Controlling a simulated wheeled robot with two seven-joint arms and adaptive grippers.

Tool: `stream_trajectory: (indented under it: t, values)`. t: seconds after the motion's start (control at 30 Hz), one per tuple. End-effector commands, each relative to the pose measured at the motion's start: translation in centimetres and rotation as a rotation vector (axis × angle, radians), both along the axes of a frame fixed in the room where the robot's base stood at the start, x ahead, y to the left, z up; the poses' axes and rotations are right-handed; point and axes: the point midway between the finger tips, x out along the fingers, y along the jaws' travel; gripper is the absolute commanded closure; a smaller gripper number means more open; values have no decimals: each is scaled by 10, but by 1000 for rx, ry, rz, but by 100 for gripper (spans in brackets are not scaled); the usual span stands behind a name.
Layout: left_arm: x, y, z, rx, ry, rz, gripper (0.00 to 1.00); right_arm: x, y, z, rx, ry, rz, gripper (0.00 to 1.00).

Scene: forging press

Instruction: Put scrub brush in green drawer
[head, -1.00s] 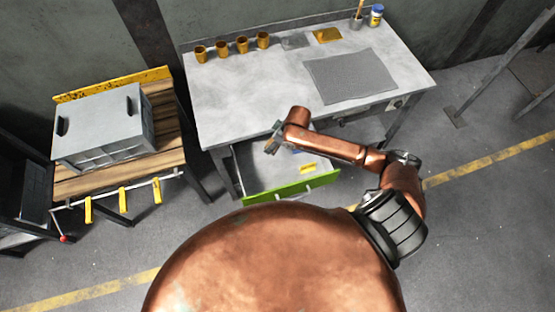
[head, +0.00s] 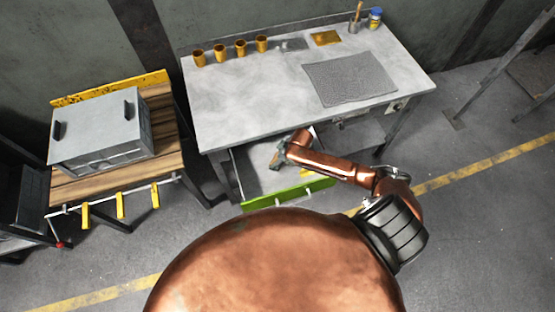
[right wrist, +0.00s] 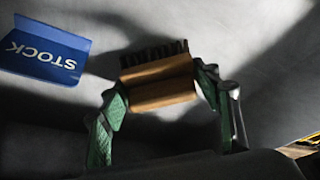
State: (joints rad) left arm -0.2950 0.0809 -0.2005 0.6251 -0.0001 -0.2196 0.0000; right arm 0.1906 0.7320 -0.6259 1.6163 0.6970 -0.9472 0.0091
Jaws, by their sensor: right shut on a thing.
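The green drawer (head: 262,203) is pulled open under the left part of the grey workbench. Its green front faces me and its grey inside shows. My right gripper (head: 277,160) is over the open drawer, partly hidden by my arm. In the right wrist view my right gripper (right wrist: 160,100) is shut on the scrub brush (right wrist: 160,82), which has a wooden body and dark bristles that point away from the gripper. The brush is hard to make out in the head view. My left gripper is not in view.
A blue sign reading STOCK (right wrist: 45,50) is near the brush in the right wrist view. The workbench (head: 240,95) carries several brown cups (head: 220,52), a grey mat (head: 350,78) and a blue-capped jar (head: 375,17). A wooden table (head: 170,140) with a grey box (head: 95,135) stands left.

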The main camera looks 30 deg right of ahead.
Motion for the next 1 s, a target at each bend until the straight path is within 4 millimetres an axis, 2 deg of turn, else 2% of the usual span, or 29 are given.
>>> stream_trajectory:
  t: [0.27, 0.3, 0.53, 0.83, 1.0]
  values:
    - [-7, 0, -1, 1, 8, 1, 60, 0, 0, -1, 0, -1, 0, 70]
    - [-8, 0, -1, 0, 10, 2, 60, 0, -1, -1, -1, 0, 0, 41]
    - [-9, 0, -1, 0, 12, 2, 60, 0, 0, -1, -1, 0, 0, 25]
    - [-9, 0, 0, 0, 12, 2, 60, 0, 0, 1, 0, -1, 0, 25]
    - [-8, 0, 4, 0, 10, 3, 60, -6, -5, 19, -1, -2, 1, 25]
